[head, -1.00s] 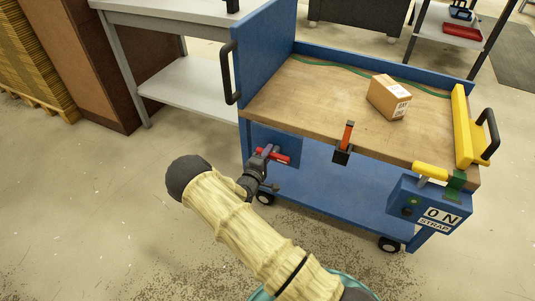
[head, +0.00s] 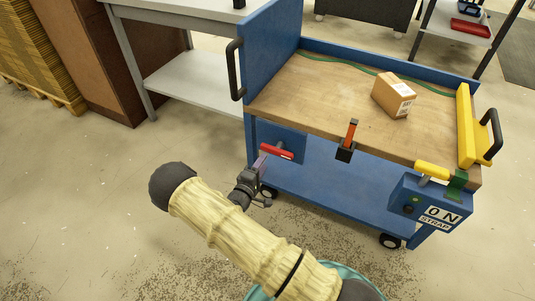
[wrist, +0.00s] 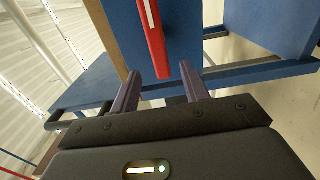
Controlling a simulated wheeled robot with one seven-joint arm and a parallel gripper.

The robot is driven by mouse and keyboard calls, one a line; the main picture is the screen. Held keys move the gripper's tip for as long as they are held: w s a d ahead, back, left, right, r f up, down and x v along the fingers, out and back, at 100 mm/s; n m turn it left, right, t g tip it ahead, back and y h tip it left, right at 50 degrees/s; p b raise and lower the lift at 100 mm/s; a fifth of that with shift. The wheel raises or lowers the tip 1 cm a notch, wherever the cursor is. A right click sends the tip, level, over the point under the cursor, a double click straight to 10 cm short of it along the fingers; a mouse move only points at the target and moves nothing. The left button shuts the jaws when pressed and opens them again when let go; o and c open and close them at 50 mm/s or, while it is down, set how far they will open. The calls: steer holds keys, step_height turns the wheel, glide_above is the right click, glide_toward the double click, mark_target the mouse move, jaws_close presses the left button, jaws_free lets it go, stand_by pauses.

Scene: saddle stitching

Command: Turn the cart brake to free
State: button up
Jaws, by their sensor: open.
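The blue cart (head: 330,185) has a wooden deck and stands in front of me. A red brake handle (head: 276,151) sits on the blue plate at the cart's lower left end. In the wrist view the red handle (wrist: 155,40) rises ahead of the fingers, with a white stripe on it. My gripper (head: 258,172) is just below and left of the handle in the head view. In the wrist view my gripper (wrist: 163,92) is open, its two purple fingers apart and empty. The handle's lower end lies between the fingertips in that picture; I see no contact.
A cardboard box (head: 394,95) and an orange-handled lever (head: 349,138) are on the cart. A grey table (head: 190,80) stands behind left. The floor left of the cart is clear.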

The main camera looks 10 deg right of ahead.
steer(key=p+v, duration=0.1)
steer(key=v, duration=0.8)
steer(key=shift+w, duration=0.15)
